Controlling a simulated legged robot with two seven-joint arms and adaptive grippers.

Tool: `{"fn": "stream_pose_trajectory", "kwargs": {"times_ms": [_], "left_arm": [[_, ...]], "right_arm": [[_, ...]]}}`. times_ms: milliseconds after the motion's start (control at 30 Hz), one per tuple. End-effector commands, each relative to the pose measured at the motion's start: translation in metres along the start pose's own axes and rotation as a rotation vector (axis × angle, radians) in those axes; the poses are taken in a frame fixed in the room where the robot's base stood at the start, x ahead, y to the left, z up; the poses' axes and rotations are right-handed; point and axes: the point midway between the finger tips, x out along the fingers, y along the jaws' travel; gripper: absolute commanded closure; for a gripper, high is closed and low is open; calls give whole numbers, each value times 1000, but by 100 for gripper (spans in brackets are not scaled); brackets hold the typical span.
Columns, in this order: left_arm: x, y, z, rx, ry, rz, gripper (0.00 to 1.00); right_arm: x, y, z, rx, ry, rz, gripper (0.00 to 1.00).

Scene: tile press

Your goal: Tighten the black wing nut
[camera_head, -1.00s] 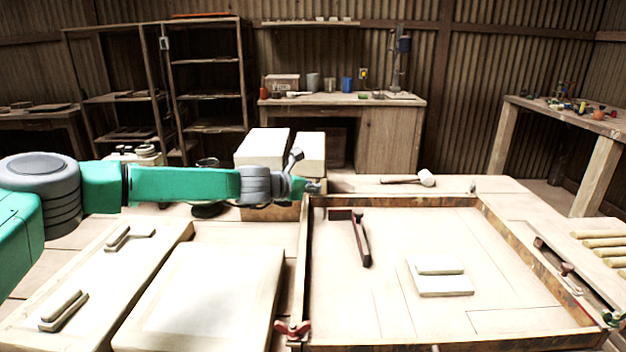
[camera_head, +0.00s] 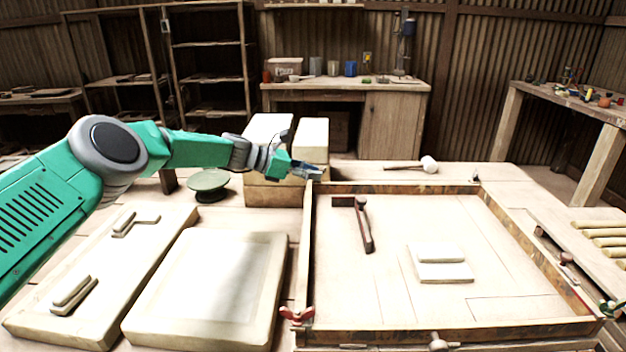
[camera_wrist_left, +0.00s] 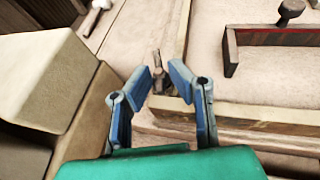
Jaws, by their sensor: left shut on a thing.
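My left gripper (camera_head: 314,174) is at the far left corner of the wooden frame (camera_head: 400,188), pointing to the right. In the left wrist view its blue fingers (camera_wrist_left: 170,82) are closed around a small brownish-dark upright piece (camera_wrist_left: 158,70) at that corner, which looks like the wing nut; its colour is hard to tell and the fingers partly hide it. A red wing nut (camera_head: 297,314) sits at the near left corner, a green one (camera_head: 610,308) at the near right, and a small dark grey one (camera_head: 475,175) at the far right. My right gripper is not in view.
Pale blocks (camera_head: 312,138) stand right behind and left of my left gripper. A dark-handled tool (camera_head: 364,230) and a stacked pale float (camera_head: 440,270) lie inside the frame. A white mallet (camera_head: 428,164) lies behind it. A green dish (camera_head: 208,182) stands below my forearm.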

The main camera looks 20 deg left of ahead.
Motion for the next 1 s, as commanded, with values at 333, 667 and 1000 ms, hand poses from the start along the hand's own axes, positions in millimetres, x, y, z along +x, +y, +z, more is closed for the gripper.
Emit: {"fn": "stream_pose_trajectory", "kwargs": {"times_ms": [333, 667, 1000], "left_arm": [[-1, 2, -2, 7, 3, -11, 100], [0, 2, -2, 7, 3, -11, 64], [-9, 2, 0, 6, 1, -12, 64]], "right_arm": [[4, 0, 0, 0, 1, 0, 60], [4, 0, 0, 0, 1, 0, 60], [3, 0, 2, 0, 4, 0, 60]]}}
